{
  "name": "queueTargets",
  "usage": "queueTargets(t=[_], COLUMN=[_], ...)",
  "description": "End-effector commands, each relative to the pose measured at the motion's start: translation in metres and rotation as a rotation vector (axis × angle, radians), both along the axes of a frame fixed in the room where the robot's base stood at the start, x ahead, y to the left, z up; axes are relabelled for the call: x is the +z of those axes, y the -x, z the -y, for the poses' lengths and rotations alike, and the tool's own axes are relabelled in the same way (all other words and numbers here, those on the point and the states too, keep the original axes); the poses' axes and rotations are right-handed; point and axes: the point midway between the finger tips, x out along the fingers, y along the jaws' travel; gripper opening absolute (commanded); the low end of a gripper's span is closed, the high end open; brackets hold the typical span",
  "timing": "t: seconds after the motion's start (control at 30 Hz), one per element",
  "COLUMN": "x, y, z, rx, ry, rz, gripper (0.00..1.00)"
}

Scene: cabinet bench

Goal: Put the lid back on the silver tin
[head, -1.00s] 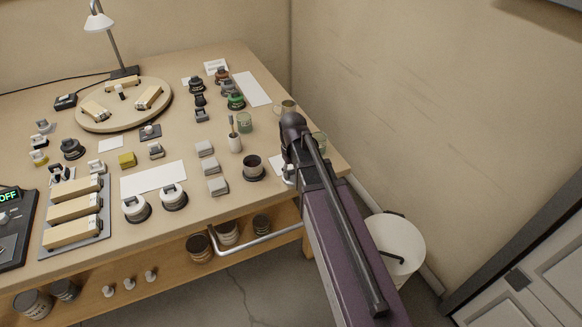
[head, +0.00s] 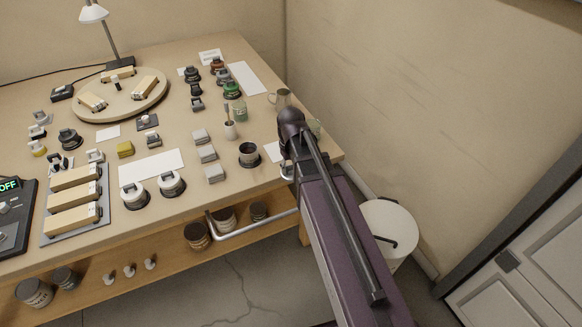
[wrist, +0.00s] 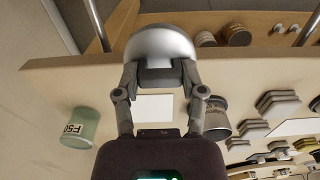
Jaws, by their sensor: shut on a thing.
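My gripper (wrist: 158,85) is shut on a rounded silver piece with a knob-like, domed shape, which looks like the lid (wrist: 162,42). The silver tin (head: 248,153) stands upright and open on a dark round base near that edge, left of my arm. It also shows in the wrist view (wrist: 217,118), right of my fingers. The lid is apart from the tin.
A white card (wrist: 154,107) lies on the bench beside the tin. A green glass jar (wrist: 72,127) stands across from it. A metal rail (head: 250,226) runs below the bench's front edge.

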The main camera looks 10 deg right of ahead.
Motion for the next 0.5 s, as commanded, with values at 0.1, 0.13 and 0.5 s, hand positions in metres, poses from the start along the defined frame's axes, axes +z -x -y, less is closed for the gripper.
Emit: queueTargets(t=[0.1,0.13,0.5], x=[0.000,0.000,0.024], y=[0.000,-0.001,-0.039], z=[0.000,0.000,-0.025], rx=[0.000,0.001,0.122], ry=[0.000,0.000,0.000], rz=[0.000,0.000,0.000], gripper=[0.27,0.27,0.27])
